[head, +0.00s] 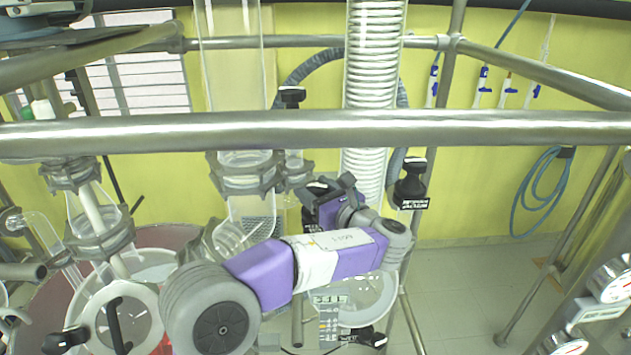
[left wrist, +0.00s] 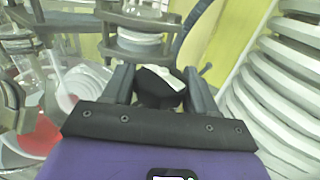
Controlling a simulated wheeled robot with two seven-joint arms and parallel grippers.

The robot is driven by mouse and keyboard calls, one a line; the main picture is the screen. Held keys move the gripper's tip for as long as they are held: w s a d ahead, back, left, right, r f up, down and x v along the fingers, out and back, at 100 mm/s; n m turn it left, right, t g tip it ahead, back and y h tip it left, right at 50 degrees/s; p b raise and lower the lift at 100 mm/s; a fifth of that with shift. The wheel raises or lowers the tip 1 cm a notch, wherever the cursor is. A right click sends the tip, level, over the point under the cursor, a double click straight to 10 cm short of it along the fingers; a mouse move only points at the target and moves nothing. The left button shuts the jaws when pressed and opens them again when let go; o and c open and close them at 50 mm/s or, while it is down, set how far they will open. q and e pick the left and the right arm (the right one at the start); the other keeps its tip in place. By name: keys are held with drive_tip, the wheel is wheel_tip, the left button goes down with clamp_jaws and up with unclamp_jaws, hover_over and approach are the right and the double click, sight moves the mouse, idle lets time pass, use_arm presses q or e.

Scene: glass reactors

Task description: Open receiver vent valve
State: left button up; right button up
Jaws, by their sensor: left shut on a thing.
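A black valve knob (left wrist: 157,97) with a pale label on it sits between the two fingers of my left gripper (left wrist: 160,82) in the left wrist view. The fingers are shut on its sides. In the head view my left gripper (head: 328,196) is behind the metal rail, just left of the coiled glass column, and my arm hides most of the knob. The label text is too small to read, and I cannot tell how far the knob is turned. My right gripper is not in view.
A metal rail (head: 470,127) crosses in front. The coiled glass condenser (head: 372,85) stands close right of my gripper. Another black labelled valve (head: 411,185) is further right, and a black knob (head: 292,97) is above.

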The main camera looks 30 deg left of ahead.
use_arm(q)
drive_tip(key=shift+r, duration=0.35)
drive_tip(key=o, duration=0.7)
drive_tip(key=shift+o, duration=0.2)
